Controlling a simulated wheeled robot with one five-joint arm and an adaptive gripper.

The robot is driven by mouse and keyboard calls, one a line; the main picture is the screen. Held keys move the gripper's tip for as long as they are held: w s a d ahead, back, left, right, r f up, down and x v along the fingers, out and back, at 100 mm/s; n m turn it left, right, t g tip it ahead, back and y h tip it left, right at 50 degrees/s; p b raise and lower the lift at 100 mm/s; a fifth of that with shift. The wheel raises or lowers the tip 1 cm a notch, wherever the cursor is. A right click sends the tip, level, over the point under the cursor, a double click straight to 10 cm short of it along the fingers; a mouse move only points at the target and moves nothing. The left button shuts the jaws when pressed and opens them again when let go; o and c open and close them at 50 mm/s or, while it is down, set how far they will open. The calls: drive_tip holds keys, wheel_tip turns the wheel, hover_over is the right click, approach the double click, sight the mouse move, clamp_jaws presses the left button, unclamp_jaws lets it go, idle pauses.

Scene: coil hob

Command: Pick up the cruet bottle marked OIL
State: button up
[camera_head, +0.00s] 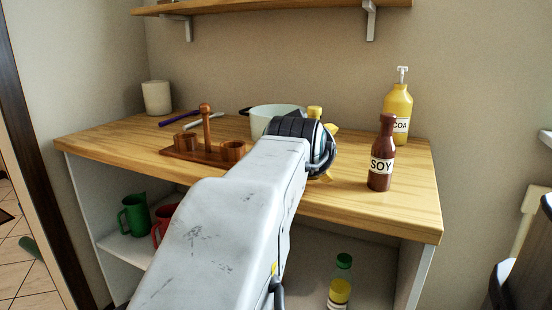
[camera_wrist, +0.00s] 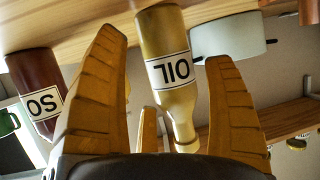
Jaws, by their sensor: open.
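The OIL bottle (camera_wrist: 165,65) is yellow-tan with a white label reading OIL. It shows upside down in the wrist view, between the two yellow fingers of my gripper (camera_wrist: 165,48). The fingers are spread, with a visible gap to the bottle on the left and a narrower one on the right. In the head view my arm hides most of the bottle; a yellow top (camera_head: 314,112), seemingly its own, shows above my wrist. My gripper's fingers are mostly hidden there. The brown SOY bottle (camera_head: 380,155) stands to the right; it also shows in the wrist view (camera_wrist: 40,95).
A wooden cruet stand (camera_head: 207,145) and a white pot (camera_head: 262,120) stand left of and behind my wrist. A COCOA-like pump bottle (camera_head: 398,105) is behind SOY. Mugs (camera_head: 135,215) and a green-capped bottle (camera_head: 341,285) are on the lower shelf. The counter's front right (camera_head: 415,205) is clear.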

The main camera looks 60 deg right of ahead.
drive_tip(key=shift+b+x, duration=0.65)
drive_tip(key=shift+x, duration=0.25)
drive_tip(key=shift+r, duration=0.1)
drive_tip(key=c, duration=1.1)
